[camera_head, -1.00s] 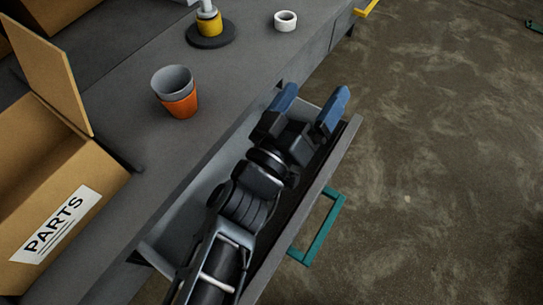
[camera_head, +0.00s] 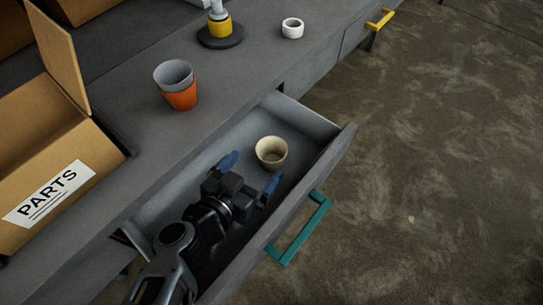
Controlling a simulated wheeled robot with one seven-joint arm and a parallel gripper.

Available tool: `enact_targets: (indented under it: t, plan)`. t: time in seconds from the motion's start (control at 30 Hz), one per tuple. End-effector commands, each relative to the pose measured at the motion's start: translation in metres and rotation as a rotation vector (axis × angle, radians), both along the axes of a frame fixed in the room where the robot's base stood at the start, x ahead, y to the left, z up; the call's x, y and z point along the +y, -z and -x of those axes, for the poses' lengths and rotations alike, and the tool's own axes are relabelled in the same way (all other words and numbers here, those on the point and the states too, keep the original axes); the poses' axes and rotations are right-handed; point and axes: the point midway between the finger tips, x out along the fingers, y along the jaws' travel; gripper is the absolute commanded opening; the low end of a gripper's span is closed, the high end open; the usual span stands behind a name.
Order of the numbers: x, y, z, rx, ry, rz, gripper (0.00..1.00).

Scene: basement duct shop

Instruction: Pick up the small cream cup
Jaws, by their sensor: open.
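The small cream cup (camera_head: 271,152) stands upright in the open drawer (camera_head: 328,146), towards its far right end. My gripper (camera_head: 251,171) is open, with its two blue fingertips apart and pointing at the cup. It is low over or inside the drawer, just below and left of the cup in the picture. I cannot tell whether a fingertip touches the cup. Nothing is between the fingers that I can see.
An orange and grey cup (camera_head: 176,85) stands on the grey counter (camera_head: 125,100), near a cardboard PARTS box (camera_head: 50,190). A white ring-like cup (camera_head: 292,28) and a yellow-and-black item (camera_head: 220,32) stand farther back. The drawer front has a teal handle (camera_head: 300,230). Open floor lies right.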

Motion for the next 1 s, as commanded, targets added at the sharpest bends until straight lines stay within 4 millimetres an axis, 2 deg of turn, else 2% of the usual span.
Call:
enact_targets:
  t: [0.5, 0.83, 1.0]
  plan:
    - [-0.031, 0.020, -0.051, -0.001, 0.000, 0.004, 1.00]
    - [-0.033, 0.024, -0.057, -0.001, -0.001, 0.003, 1.00]
    - [-0.033, 0.024, -0.057, -0.001, -0.001, 0.003, 0.85]
